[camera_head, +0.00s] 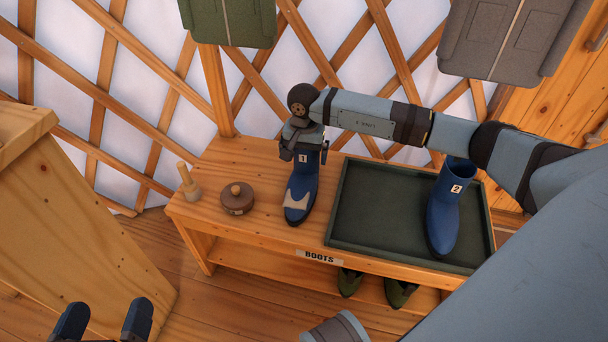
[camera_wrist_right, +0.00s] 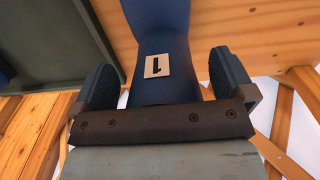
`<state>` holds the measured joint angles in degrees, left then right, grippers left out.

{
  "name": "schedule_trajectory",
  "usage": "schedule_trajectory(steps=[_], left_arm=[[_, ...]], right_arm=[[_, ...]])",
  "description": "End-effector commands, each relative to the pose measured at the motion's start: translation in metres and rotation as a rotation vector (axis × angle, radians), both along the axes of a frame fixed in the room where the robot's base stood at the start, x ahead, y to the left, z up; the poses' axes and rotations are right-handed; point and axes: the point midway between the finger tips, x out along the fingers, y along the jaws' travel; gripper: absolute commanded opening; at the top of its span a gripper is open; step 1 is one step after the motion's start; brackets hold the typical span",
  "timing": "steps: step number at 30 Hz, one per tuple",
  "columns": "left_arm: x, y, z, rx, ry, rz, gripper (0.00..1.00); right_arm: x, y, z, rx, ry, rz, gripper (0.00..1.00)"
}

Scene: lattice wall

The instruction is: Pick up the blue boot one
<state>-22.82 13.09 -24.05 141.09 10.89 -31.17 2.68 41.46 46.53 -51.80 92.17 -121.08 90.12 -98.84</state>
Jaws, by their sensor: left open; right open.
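The blue boot with the number 1 label (camera_head: 302,188) stands upright on the wooden bench (camera_head: 232,162), left of the tray, with a pale patch on its toe. My right gripper (camera_head: 303,147) is over its shaft. In the right wrist view the boot's labelled shaft (camera_wrist_right: 165,40) lies between the two fingers (camera_wrist_right: 160,82), which stand apart on either side. A second blue boot, number 2 (camera_head: 446,215), stands in the dark green tray (camera_head: 372,240). My left gripper (camera_head: 103,318) is open and empty at the lower left, away from the bench.
A round brown tin (camera_head: 236,198) and a wooden peg-like item (camera_head: 187,183) stand on the bench's left end. Green shoes (camera_head: 398,290) are on the shelf below. A wooden cabinet (camera_head: 70,230) stands at left. Garments (camera_head: 510,40) hang on the lattice wall behind.

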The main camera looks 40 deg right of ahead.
Motion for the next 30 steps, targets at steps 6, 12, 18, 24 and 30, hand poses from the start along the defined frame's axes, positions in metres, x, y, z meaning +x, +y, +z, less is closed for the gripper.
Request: schedule_trajectory(steps=[6, 12, 18, 24, 30], left_arm=[[0.0, 0.0, 0.0, 0.003, -0.002, 0.0, 1.0], [0.0, 0.0, 0.0, 0.003, -0.002, 0.0, 1.0], [0.0, 0.0, 0.0, 0.002, -0.002, -0.001, 1.0], [0.0, 0.0, 0.001, 0.002, -0.002, -0.001, 1.0], [0.0, 0.0, 0.006, -0.003, -0.003, 0.0, 1.0]], right_arm=[[0.0, 0.0, -0.001, 0.001, -0.001, 0.0, 1.0], [0.0, 0.0, -0.001, 0.0, 0.0, 0.001, 0.59], [0.0, 0.0, 0.0, 0.001, -0.002, 0.001, 0.23], [0.0, 0.0, 0.001, 0.001, -0.002, 0.0, 0.23], [0.001, 0.0, 0.014, 0.0, -0.003, 0.001, 0.23]])
